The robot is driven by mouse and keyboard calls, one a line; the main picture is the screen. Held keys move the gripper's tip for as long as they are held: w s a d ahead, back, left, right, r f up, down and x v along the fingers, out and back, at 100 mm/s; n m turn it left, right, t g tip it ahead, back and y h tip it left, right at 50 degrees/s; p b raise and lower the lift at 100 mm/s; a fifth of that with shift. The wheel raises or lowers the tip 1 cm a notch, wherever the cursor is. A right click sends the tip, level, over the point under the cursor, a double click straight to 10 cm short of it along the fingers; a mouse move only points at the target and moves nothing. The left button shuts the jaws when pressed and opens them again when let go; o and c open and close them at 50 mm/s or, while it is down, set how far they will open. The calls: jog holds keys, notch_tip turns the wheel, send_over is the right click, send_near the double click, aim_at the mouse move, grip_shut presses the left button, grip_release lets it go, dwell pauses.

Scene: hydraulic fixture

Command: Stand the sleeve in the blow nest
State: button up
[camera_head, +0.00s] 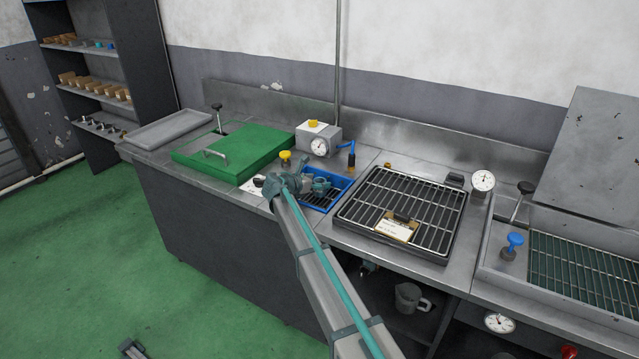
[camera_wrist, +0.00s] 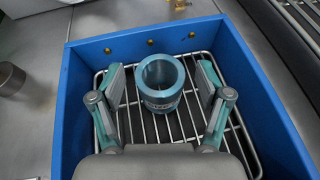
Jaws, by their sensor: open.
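The sleeve (camera_wrist: 160,103) is a short teal-grey ring with an open bore. In the wrist view it stands upright on a wire grate (camera_wrist: 133,130) inside a blue box (camera_wrist: 262,110), which I take for the blow nest. The box also shows in the head view (camera_head: 341,193). My gripper (camera_wrist: 161,82) is open, with one finger on each side of the sleeve and a visible gap on both sides. In the head view my gripper (camera_head: 318,184) is low over the box, and the sleeve cannot be told apart there.
Brass fittings (camera_wrist: 150,42) sit in the box's far wall. A dark metal cup (camera_wrist: 10,78) stands left of the box. A green lid (camera_head: 245,150) lies left, a grey gauge block (camera_head: 322,138) behind, and a wire-rack tray (camera_head: 405,205) right.

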jog(key=b+v, duration=0.1)
jog(key=v, duration=0.9)
jog(key=shift+s+a, duration=0.15)
jog(key=shift+s, duration=0.15)
jog(key=shift+r, duration=0.1)
